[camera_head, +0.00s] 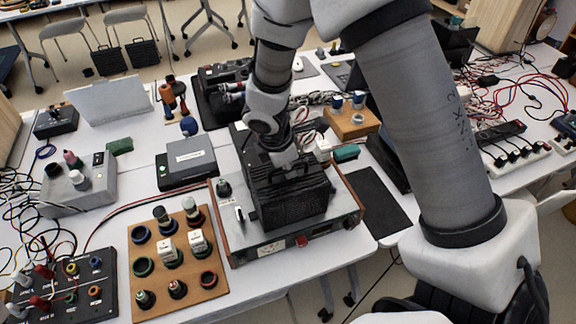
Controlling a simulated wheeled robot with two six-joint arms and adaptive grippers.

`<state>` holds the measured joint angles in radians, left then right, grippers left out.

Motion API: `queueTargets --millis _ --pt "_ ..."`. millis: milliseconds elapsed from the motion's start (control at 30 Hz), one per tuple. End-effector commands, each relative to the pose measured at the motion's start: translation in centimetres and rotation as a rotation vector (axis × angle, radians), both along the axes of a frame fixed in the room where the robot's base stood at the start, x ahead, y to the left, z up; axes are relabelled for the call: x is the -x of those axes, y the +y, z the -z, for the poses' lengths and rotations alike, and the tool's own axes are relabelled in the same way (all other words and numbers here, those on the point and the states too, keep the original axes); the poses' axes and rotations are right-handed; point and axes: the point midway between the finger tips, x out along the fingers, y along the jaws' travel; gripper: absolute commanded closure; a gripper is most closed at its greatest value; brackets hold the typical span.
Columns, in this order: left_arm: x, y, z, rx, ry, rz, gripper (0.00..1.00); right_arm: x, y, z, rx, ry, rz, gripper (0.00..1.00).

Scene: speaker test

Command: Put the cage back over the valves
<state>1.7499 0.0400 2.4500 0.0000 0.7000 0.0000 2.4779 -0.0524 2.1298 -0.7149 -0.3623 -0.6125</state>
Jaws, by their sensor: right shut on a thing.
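The black cage (291,200) is over the grey amplifier (270,248) with wooden side panels, near the middle of the table. It looks roughly upright and level. I cannot tell if its lower edge touches the amplifier's top. No valves show under it; the cage hides that part. My right gripper (284,160) comes down from above and is shut on the cage at its top; the fingertips are small and partly hidden. My left gripper is not in view.
A wooden board (145,262) with sockets and several plugged parts lies left of the amplifier. A grey-topped box (190,158) stands behind it on the left. A dark mat (371,200) lies to the right. Red and black cables run along the left, and more lie at the far right.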

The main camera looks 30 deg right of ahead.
Motion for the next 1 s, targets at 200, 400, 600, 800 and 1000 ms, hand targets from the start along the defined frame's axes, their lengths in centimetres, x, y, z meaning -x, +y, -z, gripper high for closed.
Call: queueTargets --millis 200,400,600,800,1000 --pt "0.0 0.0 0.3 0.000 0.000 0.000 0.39 0.0 0.0 0.3 0.000 0.000 0.000 1.00" --pt "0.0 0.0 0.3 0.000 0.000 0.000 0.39 0.0 0.0 0.4 0.000 0.000 0.000 0.70" --pt "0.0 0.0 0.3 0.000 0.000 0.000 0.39 0.0 0.0 0.4 0.000 0.000 0.000 0.61" --pt "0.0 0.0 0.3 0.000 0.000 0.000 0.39 0.0 0.1 0.0 0.001 -0.002 0.002 0.61" --pt "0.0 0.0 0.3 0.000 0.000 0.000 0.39 0.2 1.0 -3.6 0.004 -0.007 0.001 0.61"
